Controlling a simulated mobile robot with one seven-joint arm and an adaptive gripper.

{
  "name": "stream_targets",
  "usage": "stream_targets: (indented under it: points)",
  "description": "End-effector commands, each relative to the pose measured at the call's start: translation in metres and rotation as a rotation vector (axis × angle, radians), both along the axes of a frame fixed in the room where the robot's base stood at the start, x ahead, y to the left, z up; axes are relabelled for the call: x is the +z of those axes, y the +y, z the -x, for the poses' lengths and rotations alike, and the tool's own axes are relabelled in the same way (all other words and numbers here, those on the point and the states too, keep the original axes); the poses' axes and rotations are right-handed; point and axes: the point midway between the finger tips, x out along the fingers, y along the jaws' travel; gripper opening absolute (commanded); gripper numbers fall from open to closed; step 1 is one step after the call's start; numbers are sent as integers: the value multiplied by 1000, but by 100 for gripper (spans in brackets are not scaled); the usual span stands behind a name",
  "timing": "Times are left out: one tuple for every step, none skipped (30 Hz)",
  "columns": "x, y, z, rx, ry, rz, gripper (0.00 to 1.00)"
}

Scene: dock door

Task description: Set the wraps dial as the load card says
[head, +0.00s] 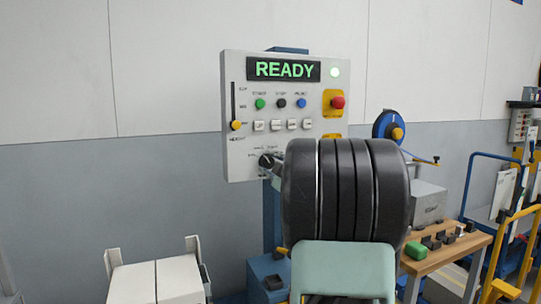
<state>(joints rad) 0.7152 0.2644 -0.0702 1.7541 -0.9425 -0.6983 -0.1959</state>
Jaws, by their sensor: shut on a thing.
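The control panel (236,85) stands at the centre, with a lit green READY display (285,69). A dark dial (265,161) sits low on the panel; its scale marks are too small to read, and I take it as the wraps dial. My gripper (273,164) is at this dial and shut on it, its tips just showing at the left of my arm. My black and pale green arm hides the rest of the gripper and the panel's lower right. No load card can be made out for certain; a white sheet (504,192) hangs at the right, its text unreadable.
The panel also has a slider with a yellow knob (236,125), several buttons and a red emergency stop (338,102). A wooden bench (452,254) with a green item (416,250) is at the right, beside blue and yellow cart frames. White boxes (155,282) stand lower left.

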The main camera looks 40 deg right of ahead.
Motion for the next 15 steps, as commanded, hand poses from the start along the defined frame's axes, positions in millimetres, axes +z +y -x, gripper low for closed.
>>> stream_targets:
  points:
    - [5, 0, 0, 0, -8, -44, 6]
    - [5, 0, 0, -1, -14, -72, 6]
    - [4, 0, 0, 0, -22, -109, 6]
    - [4, 0, 0, 0, -29, -137, 6]
    - [4, 0, 0, -1, -37, -165, 6]
    - [4, 0, 0, -1, -45, -201, 6]
    - [4, 0, 0, -1, -52, -229, 6]
    - [4, 0, 0, -1, -59, -256, 6]
    - [4, 0, 0, -1, -69, -293, 6]
    - [4, 0, 0, -1, -75, -321, 6]
    - [4, 0, 0, -1, -81, -350, 6]
    - [3, 0, 0, -2, -89, -385, 6]
    - [3, 0, 0, -2, -96, -412, 6]
    - [3, -1, 0, -2, -103, -439, 6]
    - [3, 0, 0, -1, -112, -474, 6]
